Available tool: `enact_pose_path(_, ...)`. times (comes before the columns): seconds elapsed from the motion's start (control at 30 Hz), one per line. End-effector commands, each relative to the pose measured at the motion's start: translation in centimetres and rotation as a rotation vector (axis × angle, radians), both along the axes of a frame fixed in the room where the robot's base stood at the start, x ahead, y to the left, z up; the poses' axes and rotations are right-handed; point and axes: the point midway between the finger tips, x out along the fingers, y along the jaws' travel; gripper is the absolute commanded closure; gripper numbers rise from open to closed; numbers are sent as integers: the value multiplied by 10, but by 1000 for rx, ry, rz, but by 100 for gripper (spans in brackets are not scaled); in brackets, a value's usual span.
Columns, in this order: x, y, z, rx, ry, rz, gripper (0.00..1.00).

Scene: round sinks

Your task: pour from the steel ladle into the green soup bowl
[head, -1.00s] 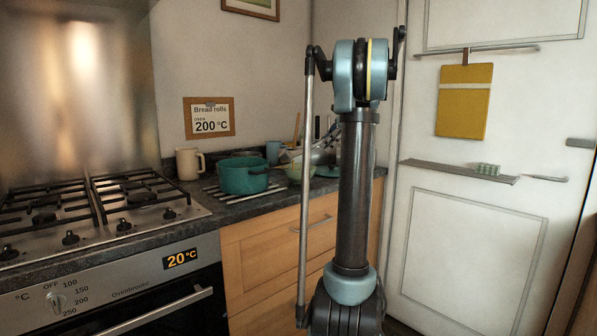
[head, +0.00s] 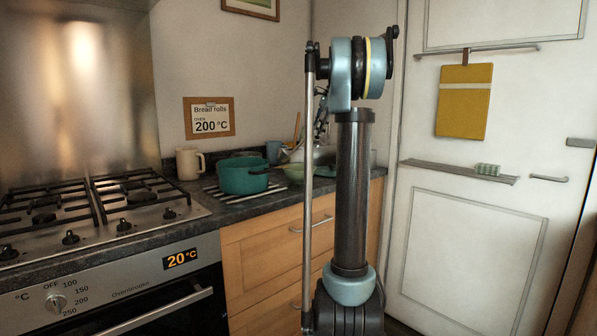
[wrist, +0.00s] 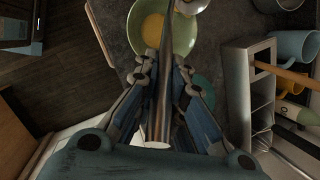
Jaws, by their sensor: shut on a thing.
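My gripper (wrist: 168,68) is shut on the steel ladle (wrist: 166,90), with its long handle running between the fingers and up the wrist view. The handle crosses in front of the green soup bowl (wrist: 187,40). A pale rounded piece at the top edge, partly cut off, may be the ladle's head; its tilt and contents cannot be told. A yellow-orange patch shows inside the soup bowl. In the head view the light green bowl (head: 292,172) stands on the counter, partly hidden by other things.
A teal pot (head: 243,178) stands on a striped rack left of the bowl, with a cream mug (head: 188,163) behind. In the wrist view a grey holder (wrist: 240,90) with a wooden-handled utensil and a blue mug (wrist: 292,46) stand right of the bowl.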

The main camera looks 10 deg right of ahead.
Motion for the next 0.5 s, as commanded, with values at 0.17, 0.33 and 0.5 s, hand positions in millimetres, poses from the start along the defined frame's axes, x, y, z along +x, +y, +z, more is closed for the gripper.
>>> enact_pose_path(0.17,2,11,7,-57,13,4,100)
enact_pose_path(0.33,5,25,13,-118,27,4,100)
enact_pose_path(0.5,8,38,19,-178,39,4,100)
